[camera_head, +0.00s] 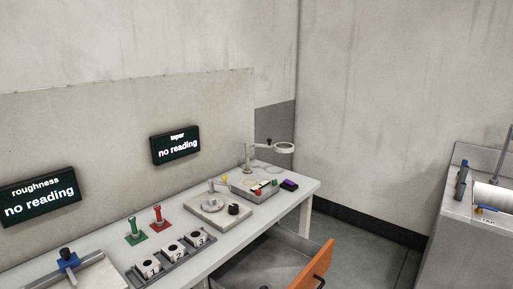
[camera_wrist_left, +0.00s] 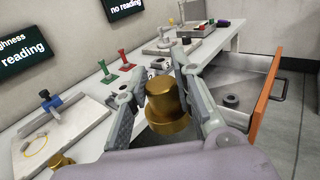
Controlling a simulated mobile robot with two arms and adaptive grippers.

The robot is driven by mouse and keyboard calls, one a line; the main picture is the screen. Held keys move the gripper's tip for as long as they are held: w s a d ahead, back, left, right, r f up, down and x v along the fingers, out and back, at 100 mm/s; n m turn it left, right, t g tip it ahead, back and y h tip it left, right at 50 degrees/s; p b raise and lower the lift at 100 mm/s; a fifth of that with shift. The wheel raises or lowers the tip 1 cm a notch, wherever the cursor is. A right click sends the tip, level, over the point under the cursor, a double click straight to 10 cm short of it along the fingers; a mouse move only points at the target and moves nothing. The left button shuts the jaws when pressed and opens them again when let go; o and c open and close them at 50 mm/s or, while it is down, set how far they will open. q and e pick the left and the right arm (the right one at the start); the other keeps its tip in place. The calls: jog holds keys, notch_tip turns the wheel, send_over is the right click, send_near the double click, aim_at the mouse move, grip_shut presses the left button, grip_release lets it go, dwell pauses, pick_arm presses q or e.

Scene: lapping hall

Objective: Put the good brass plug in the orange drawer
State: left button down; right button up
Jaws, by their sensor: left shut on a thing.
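In the left wrist view my left gripper (camera_wrist_left: 160,88) is shut on a brass plug (camera_wrist_left: 168,108), a stepped gold cylinder held between the two grey fingers. Another brass piece (camera_wrist_left: 62,166) shows partly at the bottom left, on the table. Neither gripper shows in the head view. My right gripper is not visible.
On the white table are a numbered block holder (camera_head: 173,262), red (camera_head: 157,218) and green (camera_head: 135,233) stands, a plate with a dial (camera_head: 215,208), a tray (camera_head: 254,188) and a blue clamp fixture (camera_head: 68,262). Two screens say "no reading". A sink unit (camera_head: 450,235) stands right.

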pick_arm(q)
jog(key=shift+s+d, duration=0.15)
jog(key=shift+s, duration=0.35)
jog(key=s+f, duration=0.2)
jog(key=s, duration=0.5)
jog(key=shift+s+f, duration=0.35)
jog(key=shift+w, duration=0.1)
jog(key=w+a+y, duration=0.2)
jog(key=w+a, duration=0.6)
jog(key=w, duration=0.6)
jog(key=w+a+r+n+y, duration=0.2)
jog(key=w+a+r, duration=0.4)
jog(key=w+a, duration=0.4)
jog(key=shift+a+r+n, duration=0.15)
jog(key=shift+a+n, duration=0.15)
jog(key=shift+a, duration=0.15)
